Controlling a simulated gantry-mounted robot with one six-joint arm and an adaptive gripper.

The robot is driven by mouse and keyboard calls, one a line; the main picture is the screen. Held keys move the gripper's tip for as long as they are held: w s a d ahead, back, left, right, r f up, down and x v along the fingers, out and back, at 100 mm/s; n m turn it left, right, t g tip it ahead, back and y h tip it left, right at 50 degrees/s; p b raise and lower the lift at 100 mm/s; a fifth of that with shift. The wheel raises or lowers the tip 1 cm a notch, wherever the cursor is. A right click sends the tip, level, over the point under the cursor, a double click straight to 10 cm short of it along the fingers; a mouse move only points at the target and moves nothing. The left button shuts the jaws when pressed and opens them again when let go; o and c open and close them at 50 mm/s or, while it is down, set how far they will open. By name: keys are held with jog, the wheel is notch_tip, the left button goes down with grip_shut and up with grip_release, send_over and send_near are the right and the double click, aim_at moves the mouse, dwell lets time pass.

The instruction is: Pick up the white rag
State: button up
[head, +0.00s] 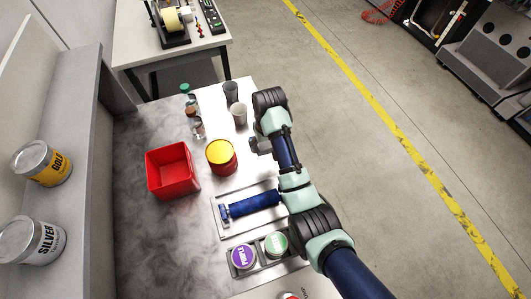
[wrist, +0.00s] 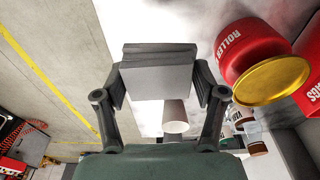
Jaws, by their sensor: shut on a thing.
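My gripper (head: 259,146) is above the right edge of the workbench, to the right of the red can with the yellow lid. In the wrist view, its two fingers are shut on a pale grey, block-like folded piece, which I take to be the white rag (wrist: 157,82). Its upper side is in dark shade. The rag is held clear of the bench. In the head view, the rag is too small and too hidden by my gripper to make out clearly. No other white rag shows on the bench.
The red can (head: 221,157) and an open red bin (head: 172,171) stand left of my gripper. A white cup (head: 239,113), a dark cup (head: 231,92) and small bottles stand behind. A blue roller (head: 254,203) lies in a tray, with purple and green-lidded cans (head: 276,243) in front.

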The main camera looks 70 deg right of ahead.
notch_tip(320, 180, up, 10)
jog(key=p, duration=0.4)
jog(key=shift+f, duration=0.15)
